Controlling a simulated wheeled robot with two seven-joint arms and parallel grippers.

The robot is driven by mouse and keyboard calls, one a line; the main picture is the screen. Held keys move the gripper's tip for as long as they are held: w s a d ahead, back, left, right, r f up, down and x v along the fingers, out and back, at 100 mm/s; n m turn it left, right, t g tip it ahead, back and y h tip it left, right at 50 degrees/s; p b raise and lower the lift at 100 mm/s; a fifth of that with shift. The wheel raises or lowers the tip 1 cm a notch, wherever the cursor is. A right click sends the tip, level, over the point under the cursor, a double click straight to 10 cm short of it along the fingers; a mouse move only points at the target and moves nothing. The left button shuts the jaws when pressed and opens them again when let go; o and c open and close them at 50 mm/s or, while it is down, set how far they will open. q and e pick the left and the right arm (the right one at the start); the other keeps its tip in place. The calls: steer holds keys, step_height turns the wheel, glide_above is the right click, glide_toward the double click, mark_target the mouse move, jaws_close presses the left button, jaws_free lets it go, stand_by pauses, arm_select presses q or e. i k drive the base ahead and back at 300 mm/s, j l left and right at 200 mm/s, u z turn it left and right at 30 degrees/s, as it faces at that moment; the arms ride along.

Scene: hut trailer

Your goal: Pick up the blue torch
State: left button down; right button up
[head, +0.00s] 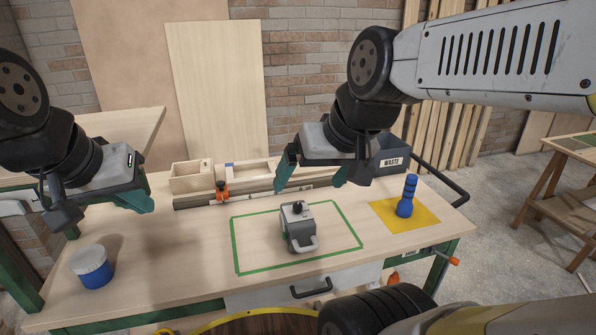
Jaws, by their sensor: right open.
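The blue torch (406,197) stands upright on a yellow mat (425,219) at the right end of the workbench. My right gripper (311,184) is above the back middle of the bench, left of the torch and apart from it. Its teal fingers are spread with nothing between them. My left gripper (103,211) is over the left part of the bench, far from the torch. Its fingers are apart and empty.
A grey device (298,229) sits inside a green taped outline on the workbench (180,260). A blue-and-white tub (91,266) stands at the left. Wooden trays (192,177) and an orange clamp (221,192) are at the back. A grey waste bin (392,148) is behind the torch.

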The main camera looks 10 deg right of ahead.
mark_target(405, 207)
steer(key=l+z, duration=0.1)
steer(key=z, duration=1.35)
steer(key=j+z, duration=0.25)
steer(key=j, duration=0.35)
